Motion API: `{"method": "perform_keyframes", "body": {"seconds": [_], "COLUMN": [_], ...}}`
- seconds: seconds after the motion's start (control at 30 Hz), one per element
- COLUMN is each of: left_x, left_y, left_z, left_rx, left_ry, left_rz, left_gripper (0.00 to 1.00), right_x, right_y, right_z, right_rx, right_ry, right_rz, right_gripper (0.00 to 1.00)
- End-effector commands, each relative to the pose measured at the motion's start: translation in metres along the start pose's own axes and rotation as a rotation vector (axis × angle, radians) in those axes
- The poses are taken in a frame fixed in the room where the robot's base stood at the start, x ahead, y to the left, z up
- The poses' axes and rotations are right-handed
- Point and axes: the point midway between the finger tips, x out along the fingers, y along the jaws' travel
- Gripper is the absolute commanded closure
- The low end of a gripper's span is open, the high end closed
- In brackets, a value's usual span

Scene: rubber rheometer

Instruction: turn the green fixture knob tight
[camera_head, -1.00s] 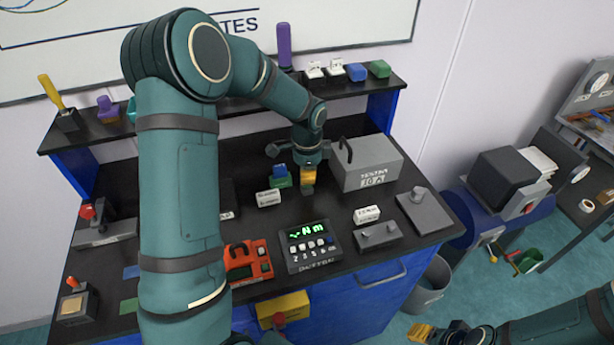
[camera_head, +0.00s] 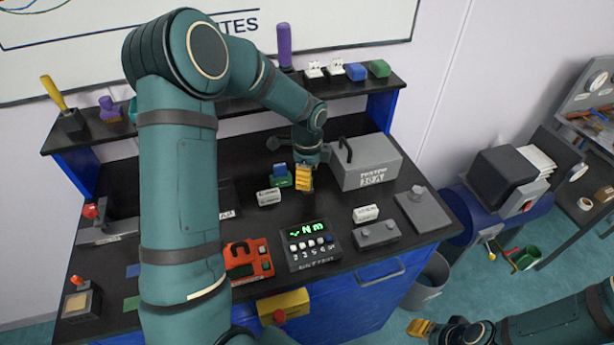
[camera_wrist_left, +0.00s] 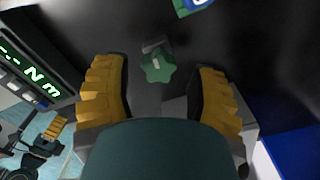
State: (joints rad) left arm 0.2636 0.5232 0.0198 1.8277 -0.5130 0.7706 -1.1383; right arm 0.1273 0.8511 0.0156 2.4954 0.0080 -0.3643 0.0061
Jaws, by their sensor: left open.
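The green fixture knob (camera_wrist_left: 157,65) is a lobed knob with a pale mark on top. It shows in the left wrist view beside a small grey part. My left gripper (camera_wrist_left: 162,75) is open, with one yellow finger on each side of the knob in the picture. I see no contact, and the height gap is hard to tell. In the head view my left gripper (camera_head: 304,180) points down over the black bench, and the knob is hidden there. My right gripper (camera_head: 422,328) is at the lower right, away from the bench, too small to read.
A blue and green block (camera_head: 280,176) stands close left of my left gripper. A grey labelled box (camera_head: 368,163) is close on its right. The display unit (camera_head: 311,246) with green digits lies in front, and a small white block (camera_head: 268,197) is nearby.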

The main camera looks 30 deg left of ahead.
Motion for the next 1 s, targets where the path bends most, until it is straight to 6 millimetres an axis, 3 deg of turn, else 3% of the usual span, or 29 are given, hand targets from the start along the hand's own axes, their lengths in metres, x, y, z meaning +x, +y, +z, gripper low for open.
{"method": "perform_keyframes", "body": {"seconds": [0.17, 0.4, 1.0], "left_x": [0.001, 0.002, 0.000], "left_y": [0.000, -0.001, -0.001], "left_z": [0.000, 0.000, 0.001], "left_rx": [-0.043, -0.328, -0.807], "left_ry": [-0.001, 0.000, 0.000], "left_rz": [-0.001, -0.002, -0.001], "left_gripper": [0.42, 0.42, 0.42], "right_x": [0.003, 0.013, 0.024], "right_y": [0.001, 0.005, 0.009], "right_z": [0.000, 0.002, 0.003], "right_rx": [0.000, 0.000, 0.000], "right_ry": [0.000, 0.000, 0.000], "right_rz": [0.000, 0.000, 0.000], "right_gripper": [0.53, 0.53, 0.53]}}
